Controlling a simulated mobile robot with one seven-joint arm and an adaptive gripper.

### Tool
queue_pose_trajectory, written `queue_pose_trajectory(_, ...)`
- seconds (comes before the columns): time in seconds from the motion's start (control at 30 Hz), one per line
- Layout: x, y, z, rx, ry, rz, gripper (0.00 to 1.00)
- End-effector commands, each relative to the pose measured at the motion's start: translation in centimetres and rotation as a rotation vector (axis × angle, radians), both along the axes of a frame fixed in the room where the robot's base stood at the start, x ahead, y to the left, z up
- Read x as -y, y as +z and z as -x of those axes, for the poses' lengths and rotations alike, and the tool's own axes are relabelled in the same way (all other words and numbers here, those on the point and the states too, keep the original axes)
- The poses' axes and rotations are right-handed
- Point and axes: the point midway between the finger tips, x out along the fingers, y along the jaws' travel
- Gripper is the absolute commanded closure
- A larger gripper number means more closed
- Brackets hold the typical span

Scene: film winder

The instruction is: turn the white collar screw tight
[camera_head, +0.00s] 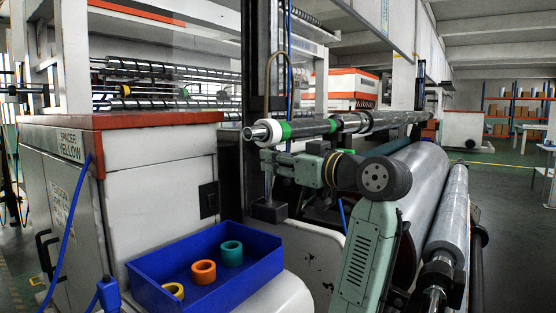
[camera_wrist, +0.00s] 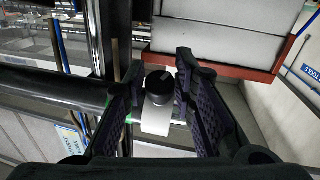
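The white collar (camera_head: 248,133) sits around the near end of the metal shaft (camera_head: 380,122), beside a green ring (camera_head: 286,131). In the wrist view, the white collar (camera_wrist: 156,120) shows with its dark round screw (camera_wrist: 159,84) facing the camera. My gripper (camera_wrist: 160,62) is open, its two dark fingers on either side of the screw head. Narrow gaps appear between the fingers and the screw; contact is hard to tell. In the head view, my green arm reaches just below the shaft end; the fingers and screw cannot be made out there.
A blue tray (camera_head: 150,288) holds a yellow ring (camera_head: 173,291), an orange ring (camera_head: 203,272) and a teal ring (camera_head: 232,253). A white cabinet with a red-orange top edge (camera_head: 160,118) stands left. Large rollers (camera_head: 447,225) lie right of my arm. Open floor is at far right.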

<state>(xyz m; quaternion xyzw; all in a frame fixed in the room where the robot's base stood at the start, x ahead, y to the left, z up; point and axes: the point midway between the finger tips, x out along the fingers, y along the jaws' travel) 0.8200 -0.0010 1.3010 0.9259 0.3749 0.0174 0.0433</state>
Motion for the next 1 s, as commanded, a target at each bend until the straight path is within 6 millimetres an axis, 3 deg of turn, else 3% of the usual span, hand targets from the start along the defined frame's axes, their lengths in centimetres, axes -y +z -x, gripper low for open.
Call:
queue_pose_trajectory(0.33,0.01,0.02,0.02,0.0,0.0,0.0,1.0)
queue_pose_trajectory(0.57,0.02,0.01,-0.03,-0.01,0.02,-0.007,1.0)
queue_pose_trajectory(1.0,0.02,0.05,0.02,-0.102,0.234,-0.075,1.0)
